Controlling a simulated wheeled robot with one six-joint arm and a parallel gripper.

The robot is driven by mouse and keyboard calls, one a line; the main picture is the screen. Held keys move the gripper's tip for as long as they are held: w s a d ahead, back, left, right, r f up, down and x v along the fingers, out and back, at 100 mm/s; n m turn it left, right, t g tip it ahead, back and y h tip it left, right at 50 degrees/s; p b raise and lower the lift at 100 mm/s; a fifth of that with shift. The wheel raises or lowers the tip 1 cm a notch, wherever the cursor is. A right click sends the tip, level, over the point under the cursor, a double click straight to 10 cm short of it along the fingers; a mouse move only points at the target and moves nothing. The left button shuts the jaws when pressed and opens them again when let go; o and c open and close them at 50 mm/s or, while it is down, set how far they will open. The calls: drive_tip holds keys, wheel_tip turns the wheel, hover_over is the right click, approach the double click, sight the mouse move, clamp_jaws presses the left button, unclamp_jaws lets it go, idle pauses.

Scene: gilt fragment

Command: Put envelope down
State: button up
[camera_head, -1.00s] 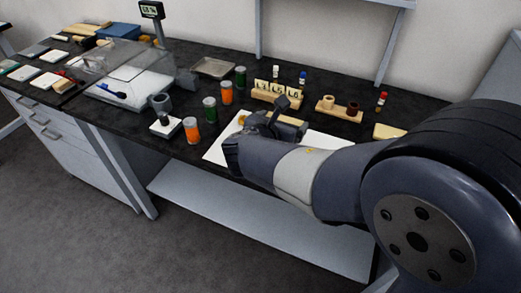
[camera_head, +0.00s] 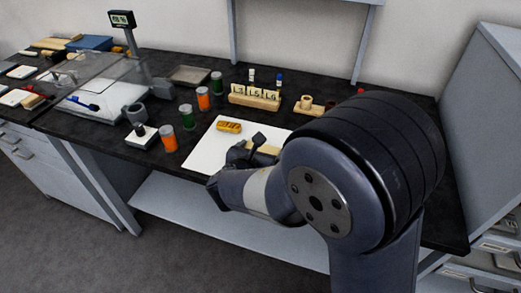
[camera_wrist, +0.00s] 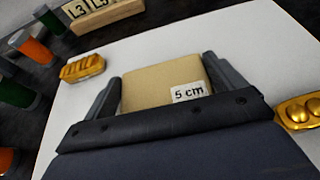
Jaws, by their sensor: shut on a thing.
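The tan envelope (camera_wrist: 160,88), with a white "5 cm" label, sits between the two fingers of my gripper (camera_wrist: 163,85) in the wrist view. My gripper is shut on it. In the head view, a strip of the envelope (camera_head: 266,149) shows beside my dark gripper (camera_head: 255,146), over the white sheet (camera_head: 207,151). Whether the envelope touches the sheet is hard to tell. A ridged gold piece (camera_wrist: 82,68) lies on the sheet left of the gripper, also seen in the head view (camera_head: 229,127). A second gold piece (camera_wrist: 300,112) with round bosses is at the right.
Orange and green jars (camera_head: 168,138) stand left of the sheet. A wooden block with L-number labels (camera_head: 254,96) and a wooden holder (camera_head: 309,105) stand behind it. A clear-covered station (camera_head: 105,85) is further left. My arm hides the right of the bench.

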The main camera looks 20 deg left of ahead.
drive_tip(key=o, duration=0.7)
drive_tip(key=shift+s+r+p, duration=0.1)
drive_tip(key=shift+r+p, duration=0.15)
drive_tip(key=shift+p, duration=0.05)
drive_tip(key=v, duration=1.1)
drive_tip(key=shift+s, duration=0.35)
drive_tip(key=shift+w, duration=0.1)
